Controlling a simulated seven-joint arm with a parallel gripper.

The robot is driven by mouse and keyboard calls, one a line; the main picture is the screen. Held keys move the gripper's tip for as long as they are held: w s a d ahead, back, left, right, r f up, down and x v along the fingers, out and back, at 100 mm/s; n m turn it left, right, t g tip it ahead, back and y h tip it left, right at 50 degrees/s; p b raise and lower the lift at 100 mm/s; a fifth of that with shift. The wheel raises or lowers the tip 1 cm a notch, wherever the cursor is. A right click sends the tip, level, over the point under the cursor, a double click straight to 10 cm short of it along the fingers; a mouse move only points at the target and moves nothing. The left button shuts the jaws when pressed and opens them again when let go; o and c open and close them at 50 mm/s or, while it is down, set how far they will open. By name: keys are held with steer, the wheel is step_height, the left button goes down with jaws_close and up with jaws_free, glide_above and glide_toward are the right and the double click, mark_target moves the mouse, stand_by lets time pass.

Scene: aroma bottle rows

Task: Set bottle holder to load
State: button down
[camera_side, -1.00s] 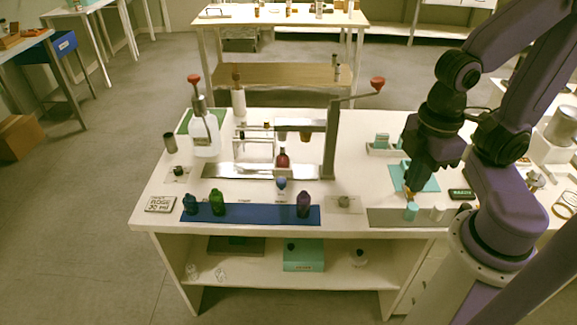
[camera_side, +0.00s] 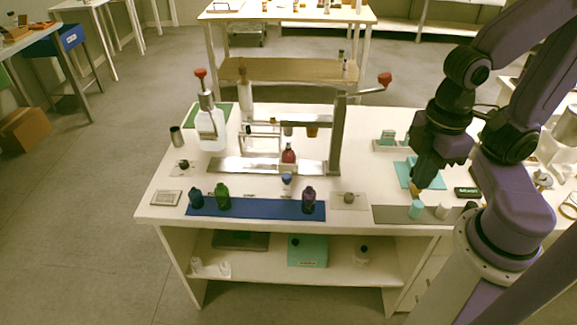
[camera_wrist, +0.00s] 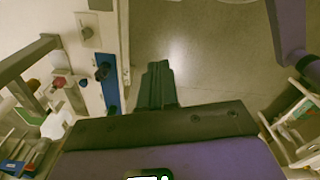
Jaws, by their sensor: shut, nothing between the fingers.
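A metal press frame (camera_side: 335,135) with a red-knobbed lever stands at the middle of the table. A small pale holder (camera_side: 288,167) sits on the frame's metal base plate (camera_side: 230,165), with a dark red bottle (camera_side: 288,154) in it, below the crossbar. Details of the holder are too small to tell. My gripper (camera_side: 415,190) is to the right of the press, above the table by the teal mat, apart from the holder. In the wrist view my gripper (camera_wrist: 158,85) is shut and empty, with floor behind its fingers. The frame (camera_wrist: 28,58) shows at the left there.
Dark bottles stand on a blue mat (camera_side: 265,208) along the front edge. A teal-capped jar (camera_side: 415,209) and other small items stand on a grey mat below my gripper. A white pump bottle (camera_side: 211,130) stands at the back left. A teal mat (camera_side: 405,175) lies at the right.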

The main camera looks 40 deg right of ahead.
steer(key=c, duration=1)
jaws_free()
steer(key=shift+w+a, duration=0.15)
steer(key=shift+w, duration=0.05)
steer(key=shift+o, duration=1.1)
steer(key=w+a+m, duration=0.3)
steer(key=w, duration=0.5)
steer(key=shift+a, duration=0.3)
steer(key=m, duration=1)
glide_above(287, 175)
step_height(287, 175, down, 10)
step_height(287, 175, down, 16)
steer(key=shift+a, duration=0.1)
